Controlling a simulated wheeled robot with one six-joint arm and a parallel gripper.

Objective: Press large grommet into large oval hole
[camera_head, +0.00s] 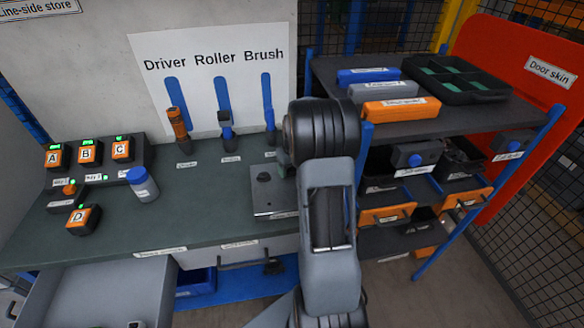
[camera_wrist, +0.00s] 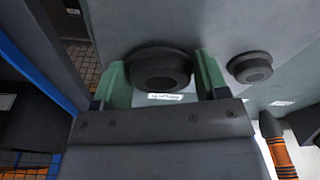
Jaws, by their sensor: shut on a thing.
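The large grommet (camera_wrist: 160,70) is a dark round ringed piece between the green fingers of my gripper (camera_wrist: 162,82) in the wrist view. The fingers are shut on its sides. It appears at or close above a grey surface; I cannot tell whether it touches. A smaller dark grommet (camera_wrist: 250,68) sits to its right, apart from the fingers. In the head view, a dark grommet (camera_head: 263,177) stands on the grey plate (camera_head: 270,205) on the bench. My arm hides my gripper there. The red door skin (camera_head: 490,70) stands at the right; no oval hole is visible.
The bench (camera_head: 210,215) holds lettered battery blocks (camera_head: 87,152), a bottle (camera_head: 143,184) and an orange-handled driver (camera_head: 179,125). A blue-posted rack (camera_head: 450,113) with bins and cases stands to the right. Mesh fencing (camera_head: 510,230) lies beyond it. An open drawer (camera_head: 110,285) projects below the bench.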

